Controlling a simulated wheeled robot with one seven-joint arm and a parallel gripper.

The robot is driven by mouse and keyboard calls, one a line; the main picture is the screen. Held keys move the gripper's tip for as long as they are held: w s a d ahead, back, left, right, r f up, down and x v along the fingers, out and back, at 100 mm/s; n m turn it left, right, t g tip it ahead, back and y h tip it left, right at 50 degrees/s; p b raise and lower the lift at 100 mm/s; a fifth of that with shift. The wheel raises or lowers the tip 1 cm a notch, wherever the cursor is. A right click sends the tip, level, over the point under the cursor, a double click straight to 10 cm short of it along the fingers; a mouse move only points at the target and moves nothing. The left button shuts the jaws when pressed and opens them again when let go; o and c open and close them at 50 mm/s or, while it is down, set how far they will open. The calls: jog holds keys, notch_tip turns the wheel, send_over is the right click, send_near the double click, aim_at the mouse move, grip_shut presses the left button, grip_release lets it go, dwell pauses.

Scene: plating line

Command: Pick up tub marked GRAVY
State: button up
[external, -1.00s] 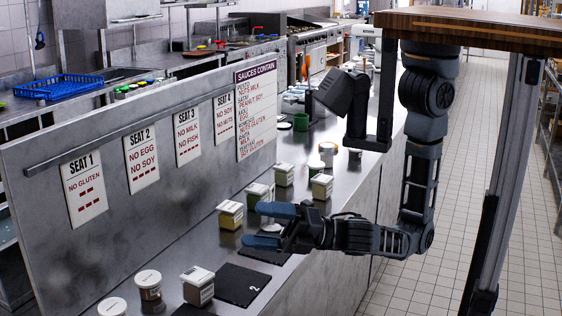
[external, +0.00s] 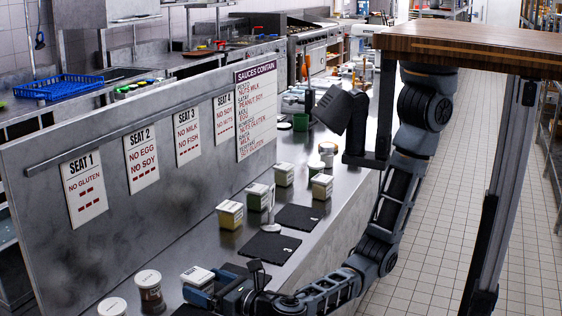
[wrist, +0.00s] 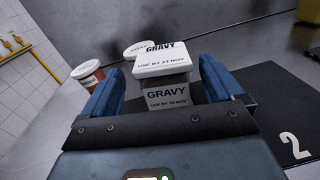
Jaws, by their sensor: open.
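The GRAVY tub (wrist: 167,92) is a squarish tub with a white lid. In the wrist view its lid and front both read GRAVY and USE BY 23 NOV. My gripper (wrist: 160,88) is open, with one blue finger on each side of the tub. I cannot tell whether the fingers touch it. In the external view the tub's white lid (external: 197,275) shows at the lower left, and my gripper (external: 205,290) is low beside it, covering most of its body.
A brown tub with a white lid (external: 150,291) stands just left of the GRAVY tub, with another round white lid (external: 112,307) beyond. A black mat numbered 2 (wrist: 285,110) lies at the right. Several other tubs, one yellowish (external: 230,215), stand farther along the counter.

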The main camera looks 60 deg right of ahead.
aim_at(191, 278)
jog(key=w, duration=0.5)
jog(key=shift+w+d+f+p, duration=0.1)
jog(key=shift+d+p, duration=0.25)
jog(key=shift+p, duration=0.05)
jog(key=c, duration=1.2)
